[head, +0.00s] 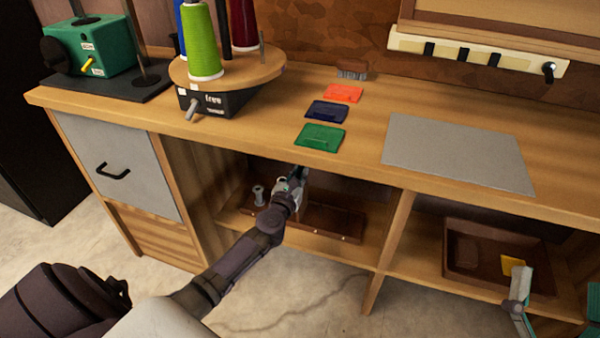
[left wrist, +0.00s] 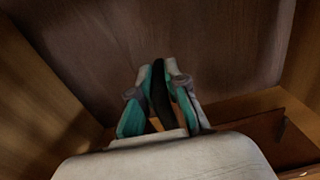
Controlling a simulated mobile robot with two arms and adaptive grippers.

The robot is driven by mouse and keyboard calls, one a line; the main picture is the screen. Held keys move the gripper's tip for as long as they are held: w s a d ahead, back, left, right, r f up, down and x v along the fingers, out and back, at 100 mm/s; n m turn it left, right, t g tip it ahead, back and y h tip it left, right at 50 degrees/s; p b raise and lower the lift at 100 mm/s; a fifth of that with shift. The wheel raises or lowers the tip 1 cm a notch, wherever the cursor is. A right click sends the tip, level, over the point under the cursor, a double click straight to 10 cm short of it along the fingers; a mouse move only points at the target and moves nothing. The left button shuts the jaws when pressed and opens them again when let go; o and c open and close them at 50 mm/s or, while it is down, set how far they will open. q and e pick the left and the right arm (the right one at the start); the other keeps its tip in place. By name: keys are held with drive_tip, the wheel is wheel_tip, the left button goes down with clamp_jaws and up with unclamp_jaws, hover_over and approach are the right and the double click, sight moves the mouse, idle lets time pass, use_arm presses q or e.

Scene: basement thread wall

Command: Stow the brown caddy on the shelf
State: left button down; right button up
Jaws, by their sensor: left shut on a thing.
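The brown caddy (head: 335,222) is in the open left shelf compartment under the bench, low and long, its base at the shelf board. My left gripper (head: 298,176) reaches into this compartment at the caddy's left part. In the left wrist view, its fingers (left wrist: 160,88) are shut on a dark upright strip that looks like the caddy's handle. A reddish-brown part of the caddy (left wrist: 268,140) shows at the right there. My arm hides some of the caddy, and I cannot tell whether it rests fully on the shelf (head: 232,222). My right gripper (head: 520,282) is partly seen at the lower right.
A grey spool (head: 258,195) stands left of my left gripper. A divider (head: 388,240) separates the right compartment, where a brown tray (head: 455,262) holds a yellow piece (head: 513,261). The benchtop (head: 370,100) is just above my left gripper.

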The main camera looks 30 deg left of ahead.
use_arm(q)
drive_tip(key=c, duration=1.1)
unclamp_jaws()
